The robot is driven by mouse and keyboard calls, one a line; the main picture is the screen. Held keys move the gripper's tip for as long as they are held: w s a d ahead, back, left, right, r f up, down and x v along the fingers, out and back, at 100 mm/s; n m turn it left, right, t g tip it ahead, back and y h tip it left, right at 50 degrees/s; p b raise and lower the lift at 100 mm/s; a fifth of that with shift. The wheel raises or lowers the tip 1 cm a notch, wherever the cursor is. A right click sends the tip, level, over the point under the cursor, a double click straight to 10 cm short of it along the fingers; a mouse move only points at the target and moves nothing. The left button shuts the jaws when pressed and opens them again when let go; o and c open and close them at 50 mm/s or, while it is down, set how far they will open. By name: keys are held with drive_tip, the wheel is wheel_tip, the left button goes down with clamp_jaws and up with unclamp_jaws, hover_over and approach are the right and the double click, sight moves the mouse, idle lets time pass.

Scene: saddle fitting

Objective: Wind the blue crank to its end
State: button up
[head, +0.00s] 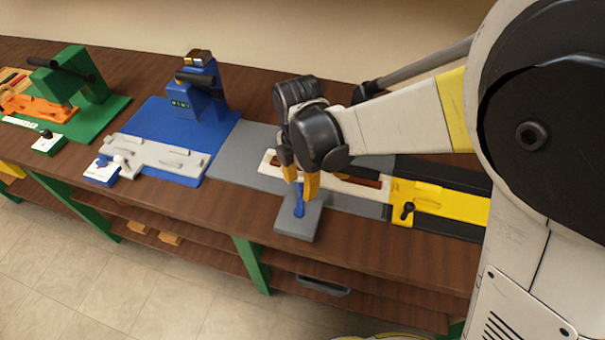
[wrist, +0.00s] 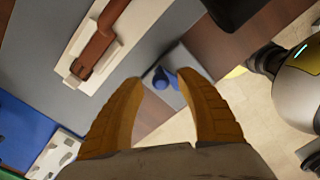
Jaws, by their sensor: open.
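The blue crank (head: 299,208) sits on a small grey block (head: 290,226) at the front edge of the bench. It also shows in the wrist view (wrist: 164,78), with a round knob beside a short arm. My gripper (head: 301,188) is over the crank, fingers pointing down. In the wrist view, its two orange fingers (wrist: 163,82) are apart, with the crank seen between and just beyond their tips. Nothing is held. I cannot tell whether a fingertip touches the crank. My gripper hides part of the crank's top in the head view.
A white tray (wrist: 72,83) with a brown piece (wrist: 97,45) lies behind the crank on a grey plate (head: 234,165). A yellow slide with a black knob (head: 407,210) is to the right. A blue fixture (head: 200,95) and a green press (head: 92,80) stand left.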

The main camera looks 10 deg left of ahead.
sight(300, 185)
wheel_tip(300, 185, up, 12)
drive_tip(key=shift+f, duration=0.2)
drive_tip(key=s+d+r+m+t, duration=0.1)
drive_tip(key=s+d+m+t, duration=0.2)
drive_tip(key=d+m, duration=1.1)
drive_tip(key=s+d+r+m+t, duration=0.2)
drive_tip(key=s+d+m+t, duration=0.1)
drive_tip(key=d+m, duration=1.1)
drive_tip(key=shift+s+d+t+b, duration=0.3)
drive_tip(key=shift+d+t, duration=0.2)
drive_tip(key=shift+t, duration=0.2)
